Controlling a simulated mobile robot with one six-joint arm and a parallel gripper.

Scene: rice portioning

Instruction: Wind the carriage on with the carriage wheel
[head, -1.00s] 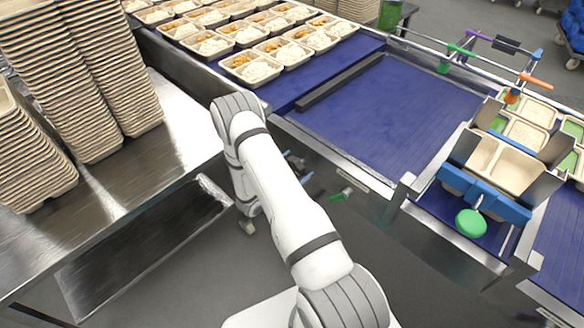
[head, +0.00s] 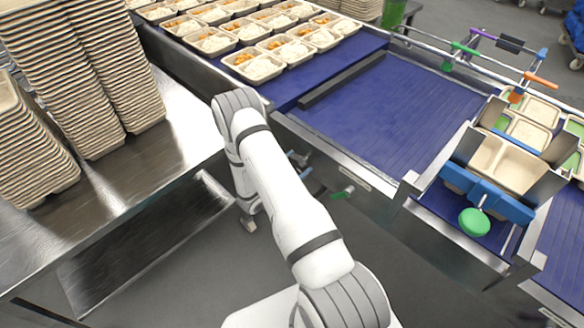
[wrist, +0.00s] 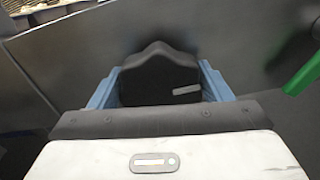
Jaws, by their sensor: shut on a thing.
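My gripper (head: 302,164) is low at the side of the blue-belted conveyor, partly hidden behind my white arm in the head view. In the wrist view its two blue fingers stand on either side of a black rounded piece (wrist: 160,76), and the gripper is shut on it. This piece appears to be the carriage wheel's grip; the rest of the wheel is hidden. The carriage appears to be the beige two-part tray holder (head: 487,196) with blue blocks at the right, over the belt. A round green knob (head: 474,222) hangs at its front.
A green handle (head: 345,192) sits just right of my gripper and shows in the wrist view (wrist: 304,74). Filled trays (head: 252,66) line the far belt. Tall stacks of empty trays (head: 80,80) stand on the steel table (head: 150,165) at left. The middle belt (head: 390,110) is bare.

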